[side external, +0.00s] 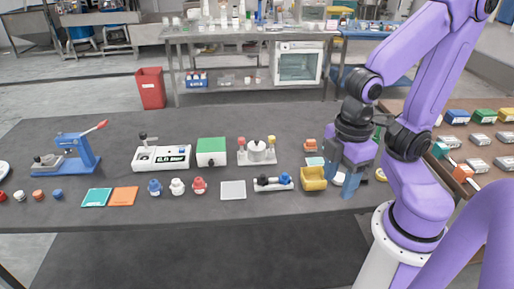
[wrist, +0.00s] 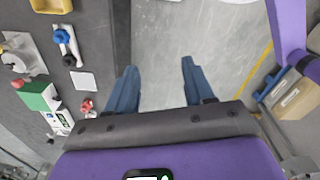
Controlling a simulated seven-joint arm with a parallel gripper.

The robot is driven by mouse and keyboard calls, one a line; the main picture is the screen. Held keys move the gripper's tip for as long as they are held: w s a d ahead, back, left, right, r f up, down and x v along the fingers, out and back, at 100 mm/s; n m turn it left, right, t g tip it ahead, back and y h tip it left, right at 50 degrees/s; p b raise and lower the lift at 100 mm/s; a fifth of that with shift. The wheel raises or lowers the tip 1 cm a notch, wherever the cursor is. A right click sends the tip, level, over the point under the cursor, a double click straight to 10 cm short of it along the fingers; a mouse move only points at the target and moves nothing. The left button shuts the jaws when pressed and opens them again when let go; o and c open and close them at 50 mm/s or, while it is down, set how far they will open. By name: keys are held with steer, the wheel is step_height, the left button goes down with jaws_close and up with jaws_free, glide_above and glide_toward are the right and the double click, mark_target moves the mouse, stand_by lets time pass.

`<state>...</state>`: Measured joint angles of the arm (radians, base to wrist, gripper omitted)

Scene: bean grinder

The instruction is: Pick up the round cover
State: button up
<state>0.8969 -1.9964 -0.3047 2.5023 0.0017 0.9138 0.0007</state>
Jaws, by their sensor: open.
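My gripper (side external: 339,178) hangs at the right part of the dark table, just right of a yellow open bin, with its blue fingers pointing down. In the wrist view my gripper (wrist: 159,80) is open, with only grey floor showing between its fingers. I cannot tell for sure which item is the round cover. A white device with a round, knobbed top (side external: 257,151) stands left of the bin. A small white round piece (side external: 338,179) shows partly behind my fingers, and a yellow round piece (side external: 380,175) lies right of them.
The yellow bin (side external: 313,179) is close to my gripper. A white base with blue parts (side external: 273,183), a pale square plate (side external: 233,190) and a green box (side external: 211,151) are further left. The table edge (wrist: 122,40) shows in the wrist view. A side table (side external: 480,135) holds several boxes.

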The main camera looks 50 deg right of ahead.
steer(key=o, duration=0.9)
steer(key=shift+c, duration=0.2)
steer(key=w+a+r+m, duration=0.2)
steer(key=w+m, duration=0.7)
steer(key=w, duration=0.3)
steer(key=m, duration=2.2)
glide_above(256, 141)
step_height(256, 141, down, 3)
step_height(256, 141, down, 17)
steer(key=shift+d+r, duration=0.1)
